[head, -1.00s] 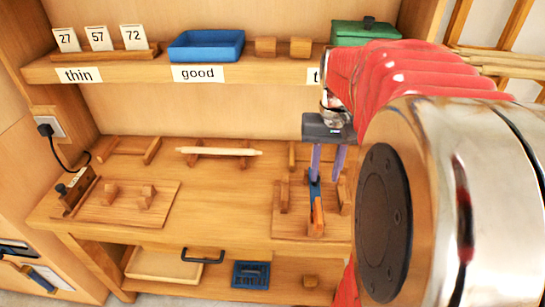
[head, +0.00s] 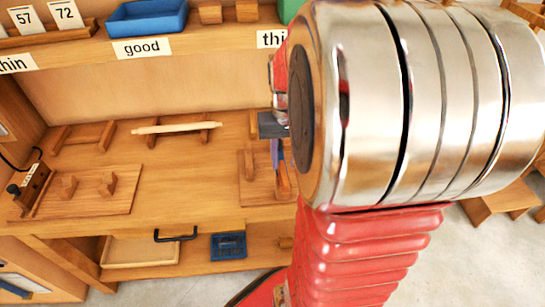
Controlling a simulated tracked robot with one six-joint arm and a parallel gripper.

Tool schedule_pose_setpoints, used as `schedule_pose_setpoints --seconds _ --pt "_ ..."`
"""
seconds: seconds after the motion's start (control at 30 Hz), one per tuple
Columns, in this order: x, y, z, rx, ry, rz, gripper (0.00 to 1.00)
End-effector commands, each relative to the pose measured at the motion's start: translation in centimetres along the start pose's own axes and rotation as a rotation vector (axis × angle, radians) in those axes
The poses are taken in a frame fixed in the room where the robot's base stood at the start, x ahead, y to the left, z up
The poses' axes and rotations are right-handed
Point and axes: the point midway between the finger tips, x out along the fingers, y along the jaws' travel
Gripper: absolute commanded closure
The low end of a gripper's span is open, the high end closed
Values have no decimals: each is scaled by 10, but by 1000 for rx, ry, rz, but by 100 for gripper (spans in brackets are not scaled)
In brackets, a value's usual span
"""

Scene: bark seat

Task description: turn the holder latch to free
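The holder is a wooden board (head: 257,192) with upright blocks, at the right of the worktop in the head view. An orange and blue lever-like part (head: 284,181) stands on it, perhaps the latch; its turn position is unclear. My gripper (head: 275,158) points down beside this part, its dark body above. One purple finger shows at the upper end of the part; I cannot tell if it touches. My arm hides the other finger and the right side of the holder.
A second board (head: 90,200) with wooden blocks lies at the left of the worktop. A pale rod (head: 176,128) rests on wooden supports behind. The upper shelf carries a blue tray (head: 147,19). A blue basket (head: 229,246) sits below. The middle worktop is clear.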

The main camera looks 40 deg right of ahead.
Motion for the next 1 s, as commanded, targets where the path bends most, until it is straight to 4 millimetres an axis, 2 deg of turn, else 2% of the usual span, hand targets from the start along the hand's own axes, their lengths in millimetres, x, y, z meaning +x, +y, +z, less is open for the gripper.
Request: schedule_pose_setpoints --seconds 0.1,0.3,0.67,1.0 --pt "19 0 1 0 -4 0 70" --pt "40 0 1 1 -3 0 70" --pt "45 1 0 2 0 0 70" --pt "45 1 0 2 0 0 93"
